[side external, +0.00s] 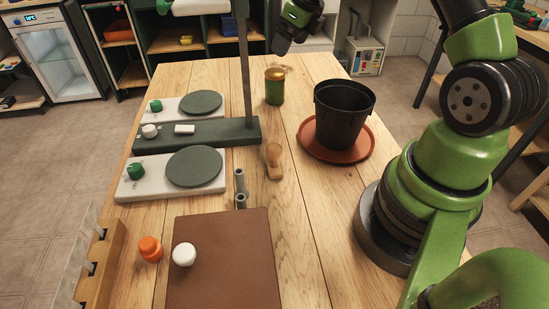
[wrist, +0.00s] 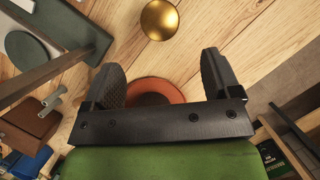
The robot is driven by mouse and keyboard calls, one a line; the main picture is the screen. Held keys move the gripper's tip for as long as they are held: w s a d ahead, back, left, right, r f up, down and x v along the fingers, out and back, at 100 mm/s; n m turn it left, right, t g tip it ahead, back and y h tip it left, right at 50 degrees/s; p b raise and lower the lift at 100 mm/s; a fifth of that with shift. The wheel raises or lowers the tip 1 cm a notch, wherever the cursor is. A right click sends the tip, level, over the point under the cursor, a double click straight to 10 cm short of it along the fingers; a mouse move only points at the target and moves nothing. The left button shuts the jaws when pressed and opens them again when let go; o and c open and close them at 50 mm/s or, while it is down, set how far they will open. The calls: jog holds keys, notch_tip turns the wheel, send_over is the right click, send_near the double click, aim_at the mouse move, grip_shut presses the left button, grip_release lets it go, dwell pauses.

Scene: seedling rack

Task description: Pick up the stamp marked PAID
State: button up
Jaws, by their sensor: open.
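A small wooden object with a rounded knob, like a stamp handle (side external: 274,156), is on the table near its middle, left of the black pot. No PAID marking is readable on it, and its underside is hidden. I cannot make it out in the wrist view. My gripper (side external: 283,44) is at the top of the side view, high above the far end of the table and well away from the wooden object. In the wrist view my gripper (wrist: 160,75) has its two dark fingers spread apart with nothing between them.
A black pot (side external: 343,112) stands on a terracotta saucer (side external: 308,149). A green jar with a gold lid (side external: 274,86) is beyond the wooden object.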

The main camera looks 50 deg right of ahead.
jog(key=c, duration=0.4)
